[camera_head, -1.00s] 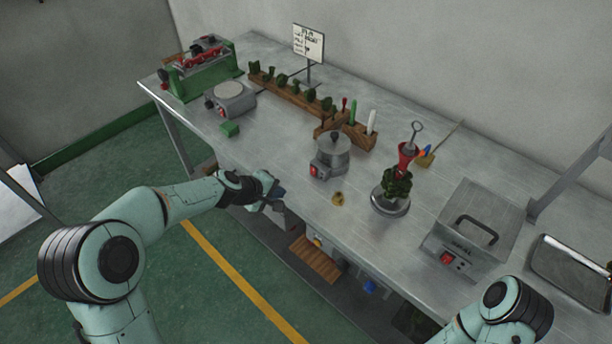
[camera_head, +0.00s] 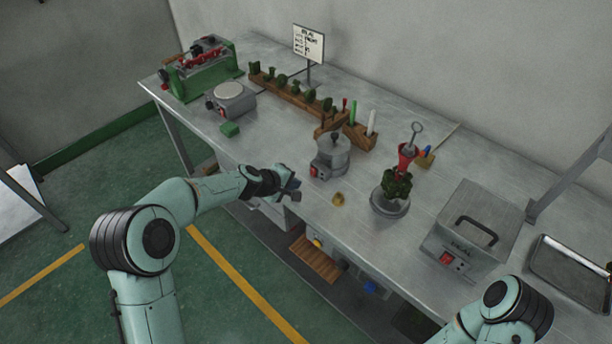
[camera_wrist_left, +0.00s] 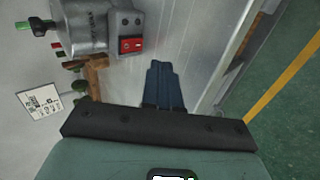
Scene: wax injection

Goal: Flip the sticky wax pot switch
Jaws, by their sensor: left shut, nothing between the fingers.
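The sticky wax pot (camera_head: 332,153) is a grey metal pot with a lid, upright near the middle of the table. Its red switch (camera_head: 314,171) is on the front of its base. The pot (camera_wrist_left: 85,28) and the red switch (camera_wrist_left: 131,45) also show at the upper left of the left wrist view. My left gripper (camera_head: 296,184) is at the table's front edge, to the lower left of the pot and apart from the switch. Its dark fingers (camera_wrist_left: 164,88) are shut and empty. My right arm shows at the lower right, but its gripper is out of view.
A hot plate (camera_head: 231,98) and green block (camera_head: 230,130) are left of the pot. A wooden rack (camera_head: 290,97) stands behind. A small tan piece (camera_head: 339,199), a stand with a green cluster (camera_head: 397,187) and a grey lidded box (camera_head: 478,222) are to the right.

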